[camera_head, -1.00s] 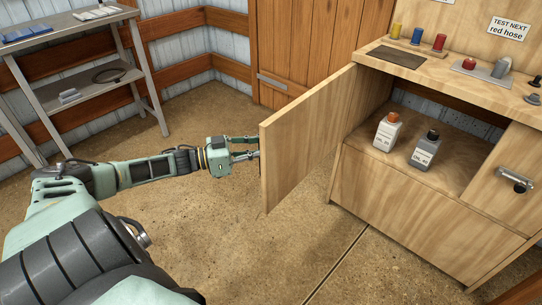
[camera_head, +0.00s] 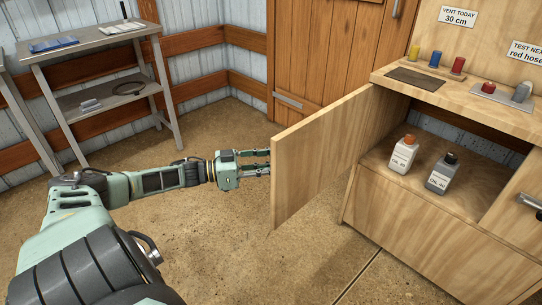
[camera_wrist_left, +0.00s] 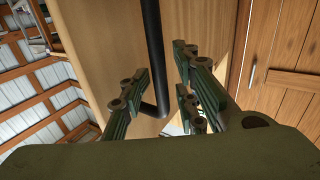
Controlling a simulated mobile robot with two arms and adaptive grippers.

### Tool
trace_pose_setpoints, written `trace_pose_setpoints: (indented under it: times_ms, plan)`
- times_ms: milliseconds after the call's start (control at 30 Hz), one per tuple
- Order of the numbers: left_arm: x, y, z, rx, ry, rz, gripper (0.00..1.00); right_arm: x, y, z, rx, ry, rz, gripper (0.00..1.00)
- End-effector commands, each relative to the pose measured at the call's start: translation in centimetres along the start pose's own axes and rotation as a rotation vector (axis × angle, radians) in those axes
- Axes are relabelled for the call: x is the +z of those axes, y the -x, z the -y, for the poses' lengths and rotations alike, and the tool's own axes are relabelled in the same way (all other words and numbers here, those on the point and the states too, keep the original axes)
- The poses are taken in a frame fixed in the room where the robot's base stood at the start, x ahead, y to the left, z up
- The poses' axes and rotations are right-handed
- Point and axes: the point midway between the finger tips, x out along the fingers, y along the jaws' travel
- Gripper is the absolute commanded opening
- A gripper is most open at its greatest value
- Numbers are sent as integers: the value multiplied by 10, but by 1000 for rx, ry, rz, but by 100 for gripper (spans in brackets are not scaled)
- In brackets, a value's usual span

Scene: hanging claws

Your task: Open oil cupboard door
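The oil cupboard door (camera_head: 325,160) is a light plywood panel and stands wide open, swung out to the left. Two bottles, one white with an orange cap (camera_head: 403,155) and one grey with a dark cap (camera_head: 441,174), stand inside the cupboard. My left gripper (camera_head: 264,163) is at the door's outer face near its free edge. In the left wrist view, a black bar handle (camera_wrist_left: 153,45) runs between the spread fingers (camera_wrist_left: 162,100); I cannot tell whether they touch it. My right gripper is out of view.
A grey metal shelf (camera_head: 105,37) stands at the back left. A closed brown plank door (camera_head: 320,50) is behind the cupboard door. The cupboard top (camera_head: 480,100) holds coloured cylinders and a dark plate. The floor between is clear.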

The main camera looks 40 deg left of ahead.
Motion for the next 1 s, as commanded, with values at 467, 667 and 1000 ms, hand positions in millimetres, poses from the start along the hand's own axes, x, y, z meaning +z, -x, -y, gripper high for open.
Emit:
trace_pose_setpoints:
  times_ms: [467, 667, 1000]
  plan:
    - [-1, 21, 1, -2, 0, 0, 28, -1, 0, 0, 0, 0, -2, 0]
    - [0, 60, 1, -4, 0, 4, 28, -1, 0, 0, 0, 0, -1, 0]
    - [0, 111, 0, -3, -1, 0, 28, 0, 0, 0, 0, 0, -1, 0]
